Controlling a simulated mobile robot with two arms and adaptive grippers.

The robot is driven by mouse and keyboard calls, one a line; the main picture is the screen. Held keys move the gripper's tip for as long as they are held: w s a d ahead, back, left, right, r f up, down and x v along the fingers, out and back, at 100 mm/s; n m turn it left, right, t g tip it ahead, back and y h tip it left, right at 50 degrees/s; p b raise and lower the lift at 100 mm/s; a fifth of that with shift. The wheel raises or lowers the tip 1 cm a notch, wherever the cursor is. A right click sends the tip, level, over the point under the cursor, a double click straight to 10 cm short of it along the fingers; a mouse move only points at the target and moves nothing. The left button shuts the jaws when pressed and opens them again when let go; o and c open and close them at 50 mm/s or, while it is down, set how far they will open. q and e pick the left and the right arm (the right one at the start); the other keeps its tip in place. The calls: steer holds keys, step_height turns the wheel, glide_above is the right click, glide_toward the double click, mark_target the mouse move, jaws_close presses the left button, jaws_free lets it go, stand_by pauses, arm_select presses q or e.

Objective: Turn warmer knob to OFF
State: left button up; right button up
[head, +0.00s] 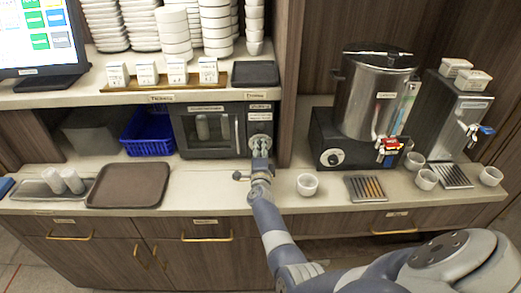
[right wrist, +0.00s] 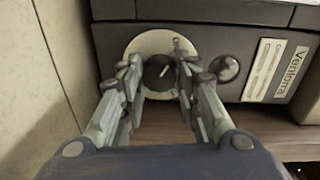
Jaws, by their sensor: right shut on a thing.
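The warmer (head: 208,128) is a dark box with a windowed door under the shelf. Its knob (right wrist: 158,72) is round and dark with a pale pointer line on a pale dial (right wrist: 146,42) in the right wrist view. The pointer leans up and to the right in that view; the dial lettering is too blurred to read. My right gripper (right wrist: 158,78) is shut on the knob, one finger on each side. In the head view the right gripper (head: 260,158) is in front of the warmer's control panel and hides much of the dial. My left gripper is not in view.
A steel urn (head: 367,100) on a black base with its own knob (head: 332,157) stands to the right. A white cup (head: 307,184) is close to my right arm. A brown tray (head: 127,184) and a blue basket (head: 149,132) are on the left.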

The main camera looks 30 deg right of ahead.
steer(key=o, duration=1.1)
